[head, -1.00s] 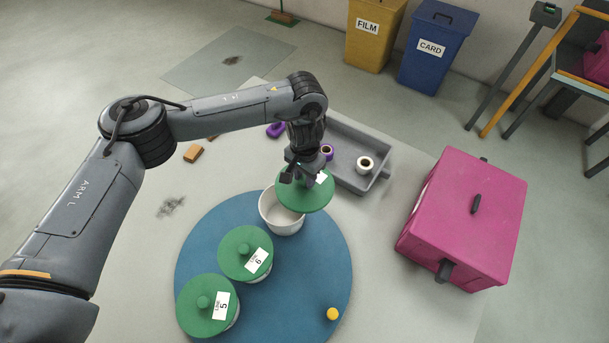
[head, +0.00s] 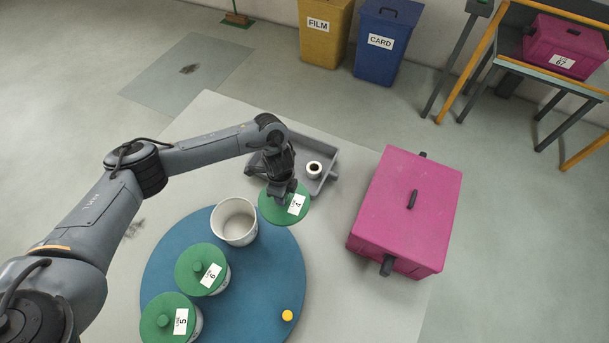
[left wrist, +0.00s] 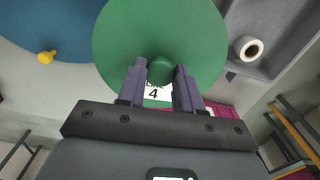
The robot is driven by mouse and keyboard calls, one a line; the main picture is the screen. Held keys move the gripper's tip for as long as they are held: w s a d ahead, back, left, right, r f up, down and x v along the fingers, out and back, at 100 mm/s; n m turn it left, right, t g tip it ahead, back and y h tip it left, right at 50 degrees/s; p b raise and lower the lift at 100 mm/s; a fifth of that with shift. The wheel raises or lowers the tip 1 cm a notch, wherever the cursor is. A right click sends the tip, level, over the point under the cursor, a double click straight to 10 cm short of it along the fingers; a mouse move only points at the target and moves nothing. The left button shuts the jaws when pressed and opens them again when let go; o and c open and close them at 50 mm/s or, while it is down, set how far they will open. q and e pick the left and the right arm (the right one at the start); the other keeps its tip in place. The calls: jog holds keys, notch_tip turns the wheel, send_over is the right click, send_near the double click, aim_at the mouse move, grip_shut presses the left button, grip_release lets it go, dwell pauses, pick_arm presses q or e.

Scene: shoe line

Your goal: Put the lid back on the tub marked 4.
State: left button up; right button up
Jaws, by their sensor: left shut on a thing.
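My left gripper (head: 284,188) is shut on the knob of a green round lid (head: 272,213) whose white label reads 4. In the left wrist view, the knob (left wrist: 160,72) sits between my two fingers and the lid (left wrist: 120,40) hangs roughly level. An open white tub (head: 234,221) stands on the blue round turntable (head: 255,285), its inside looking empty; no number shows on it. The lid is held to the right of the tub, apart from its mouth. My right gripper is not in view.
Two tubs with green lids, marked 6 (head: 196,267) and 5 (head: 166,318), stand on the turntable, which has a yellow knob (head: 287,315). A grey tray (head: 327,182) with a white roll (head: 314,169) lies behind the lid. A magenta box (head: 405,210) stands right.

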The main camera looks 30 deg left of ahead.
pick_arm(q)
jog(key=s+a+f+p, duration=0.1)
jog(key=s+a+p, duration=0.3)
jog(key=s+a, duration=0.9)
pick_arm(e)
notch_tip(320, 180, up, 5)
pick_arm(q)
notch_tip(320, 180, down, 7)
jog(key=w+b, duration=0.1)
jog(key=b, duration=0.4)
jog(key=shift+a+r+b, duration=0.2)
jog(key=shift+a+b, duration=0.15)
jog(key=shift+b, duration=0.05)
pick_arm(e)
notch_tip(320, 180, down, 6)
pick_arm(q)
jog(key=shift+p, duration=0.3)
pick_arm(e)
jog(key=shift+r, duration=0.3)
pick_arm(q)
jog(key=shift+a, duration=0.1)
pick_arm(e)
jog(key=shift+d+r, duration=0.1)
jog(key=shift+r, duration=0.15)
pick_arm(q)
jog(key=shift+f+p, duration=0.1)
jog(key=shift+p, duration=0.3)
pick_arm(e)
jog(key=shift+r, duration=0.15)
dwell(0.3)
